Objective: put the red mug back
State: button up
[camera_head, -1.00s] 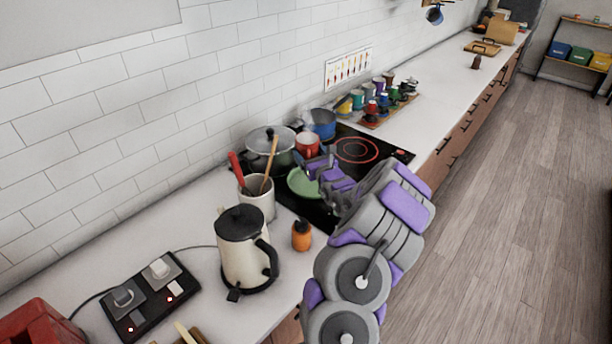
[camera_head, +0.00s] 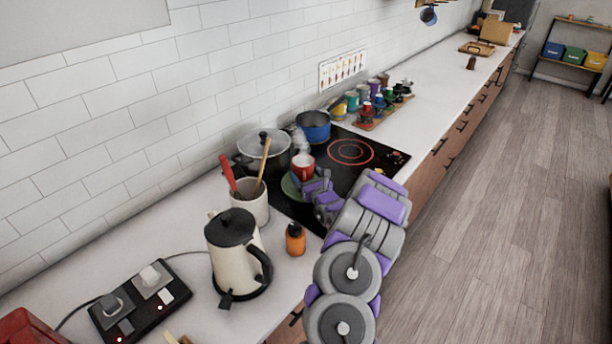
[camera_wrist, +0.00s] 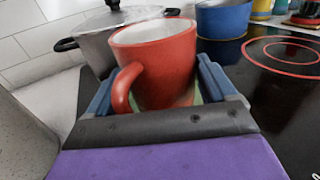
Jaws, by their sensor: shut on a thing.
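The red mug (camera_head: 303,165) has a pale inside and is upright over the black cooktop. In the wrist view the red mug (camera_wrist: 160,68) sits between the two blue fingers of my gripper (camera_wrist: 158,92), with its handle toward the left. My gripper (camera_head: 308,180) is shut on it. The mug's base is hidden behind the gripper, so I cannot tell whether it touches anything below. A rack with several coloured mugs (camera_head: 366,127) stands beyond the cooktop.
A lidded grey pot (camera_head: 265,146) and a blue pot (camera_head: 313,126) stand close behind the mug. A green plate (camera_head: 289,187) lies beside the gripper. A utensil crock (camera_head: 254,205), kettle (camera_head: 235,262) and orange bottle (camera_head: 295,240) stand nearer. The right cooktop ring (camera_head: 350,152) is clear.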

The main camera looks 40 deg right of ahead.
jog(key=shift+a+f, duration=0.3)
jog(key=shift+a, duration=0.2)
jog(key=o, duration=1)
jog(key=shift+c, duration=0.2)
jog(key=shift+o, duration=1.2)
jog(key=shift+d+f, duration=0.1)
jog(key=shift+d, duration=0.05)
jog(key=shift+d+r, duration=0.15)
jog(key=shift+r, duration=0.35)
jog(key=shift+s, duration=0.35)
jog(key=p+v, duration=0.2)
jog(key=v, duration=0.9)
jog(key=shift+s+a+r, duration=0.1)
jog(key=shift+a+r, duration=0.05)
jog(key=shift+a, duration=0.1)
